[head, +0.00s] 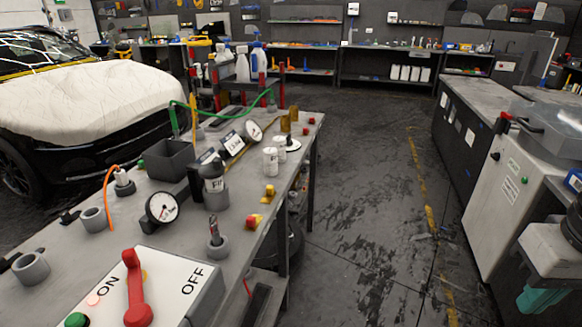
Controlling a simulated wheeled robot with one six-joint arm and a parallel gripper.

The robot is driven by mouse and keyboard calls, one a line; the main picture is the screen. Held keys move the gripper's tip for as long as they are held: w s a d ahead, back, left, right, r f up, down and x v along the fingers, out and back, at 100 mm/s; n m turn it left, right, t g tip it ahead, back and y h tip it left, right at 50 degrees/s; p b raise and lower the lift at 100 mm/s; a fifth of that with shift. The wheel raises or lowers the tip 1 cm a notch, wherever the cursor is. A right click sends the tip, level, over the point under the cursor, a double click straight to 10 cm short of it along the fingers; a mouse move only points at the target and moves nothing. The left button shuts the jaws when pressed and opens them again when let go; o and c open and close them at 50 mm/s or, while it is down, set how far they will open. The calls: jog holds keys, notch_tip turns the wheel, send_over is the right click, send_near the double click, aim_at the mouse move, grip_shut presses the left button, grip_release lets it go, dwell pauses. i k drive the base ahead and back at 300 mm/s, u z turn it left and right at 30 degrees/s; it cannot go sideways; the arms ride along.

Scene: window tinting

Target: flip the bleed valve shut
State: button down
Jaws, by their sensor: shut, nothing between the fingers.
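No part in view is clearly marked as the bleed valve. A red lever (136,289) stands on a white box (185,285) at the near end of the workbench, its knob pointing away from me between the words ON and OFF. I cannot tell which of the two is the valve. My gripper (540,299), with teal fingers, hangs at the lower right, shut and empty, well apart from the workbench.
The workbench (235,235) also carries a larger gauge (162,207), a dark bin (167,159), white cans (271,161), grey cups and a green hose. A white cabinet (510,180) stands at right. The floor (370,215) between is clear. A covered car (85,110) stands at left.

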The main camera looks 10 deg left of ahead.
aim_at(270, 189)
jog(key=u, duration=0.35)
jog(key=i, duration=0.9)
jog(key=u, duration=0.55)
